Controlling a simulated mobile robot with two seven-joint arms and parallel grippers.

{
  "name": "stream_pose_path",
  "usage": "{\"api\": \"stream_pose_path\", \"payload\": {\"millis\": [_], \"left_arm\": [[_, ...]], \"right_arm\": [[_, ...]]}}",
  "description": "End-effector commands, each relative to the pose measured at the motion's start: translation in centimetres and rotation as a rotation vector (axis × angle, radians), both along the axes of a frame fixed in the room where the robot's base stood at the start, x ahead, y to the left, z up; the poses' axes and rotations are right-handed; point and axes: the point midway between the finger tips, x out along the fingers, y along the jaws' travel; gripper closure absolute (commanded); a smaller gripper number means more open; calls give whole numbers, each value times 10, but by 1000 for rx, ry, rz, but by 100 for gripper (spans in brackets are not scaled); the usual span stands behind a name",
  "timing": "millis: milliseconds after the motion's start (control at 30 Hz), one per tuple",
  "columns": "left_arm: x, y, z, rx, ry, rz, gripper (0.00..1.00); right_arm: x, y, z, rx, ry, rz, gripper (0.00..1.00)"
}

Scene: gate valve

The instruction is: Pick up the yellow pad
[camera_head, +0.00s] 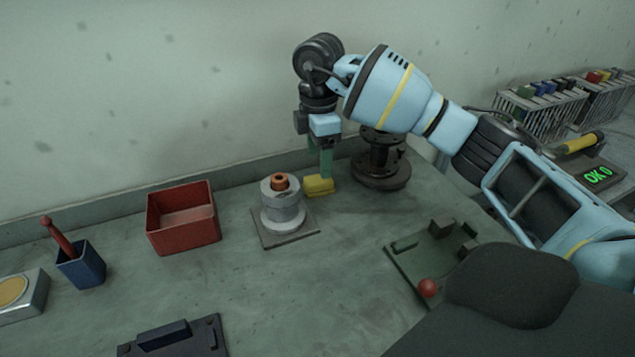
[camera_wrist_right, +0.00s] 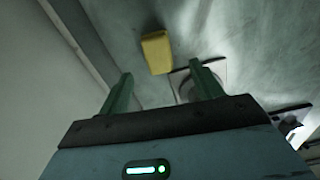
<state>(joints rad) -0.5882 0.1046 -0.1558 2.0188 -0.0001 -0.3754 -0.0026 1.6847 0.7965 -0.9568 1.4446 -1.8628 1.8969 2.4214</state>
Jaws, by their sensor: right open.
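The yellow pad (camera_head: 319,186) is a small block lying on the table, between the grey valve body and the dark flanged part. In the right wrist view the yellow pad (camera_wrist_right: 157,53) shows ahead of the fingertips, roughly between their lines. My right gripper (camera_head: 326,172) points down just above the pad, its green fingers close over it in the head view. In the wrist view my right gripper (camera_wrist_right: 163,84) is open, with nothing between the fingers. I cannot tell exactly how far above the pad the tips are. My left gripper is not in view.
The grey valve body (camera_head: 282,214) stands on a plate left of the pad. A dark flanged part (camera_head: 381,173) stands close to its right. A red bin (camera_head: 183,220) and blue cup (camera_head: 82,266) are farther left. A green fixture plate (camera_head: 413,262) lies at front right. The table's middle is clear.

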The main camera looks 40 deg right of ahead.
Motion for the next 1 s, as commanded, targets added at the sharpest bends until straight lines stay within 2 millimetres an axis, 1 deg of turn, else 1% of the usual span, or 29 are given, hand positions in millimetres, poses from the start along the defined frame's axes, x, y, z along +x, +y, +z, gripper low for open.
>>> {"api": "stream_pose_path", "payload": {"millis": [33, 100, 267, 367, 600, 700, 967, 1000], "left_arm": [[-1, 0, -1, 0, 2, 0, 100], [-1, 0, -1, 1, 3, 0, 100], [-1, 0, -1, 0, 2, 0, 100], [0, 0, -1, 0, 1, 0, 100], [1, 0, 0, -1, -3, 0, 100], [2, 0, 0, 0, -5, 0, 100], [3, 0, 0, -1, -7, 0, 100], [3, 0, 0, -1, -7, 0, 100]], "right_arm": [[-1, 0, -7, -1, 3, 0, 35], [0, 0, -14, 0, 2, 1, 35], [0, 0, -17, 0, 0, 1, 35], [0, 0, -24, -1, 1, 1, 35], [0, -1, -57, -1, 1, 1, 35], [0, -1, -65, 0, 0, 1, 35], [1, -1, -68, 0, -2, 1, 35], [1, -1, -68, 1, -1, 1, 36]]}}
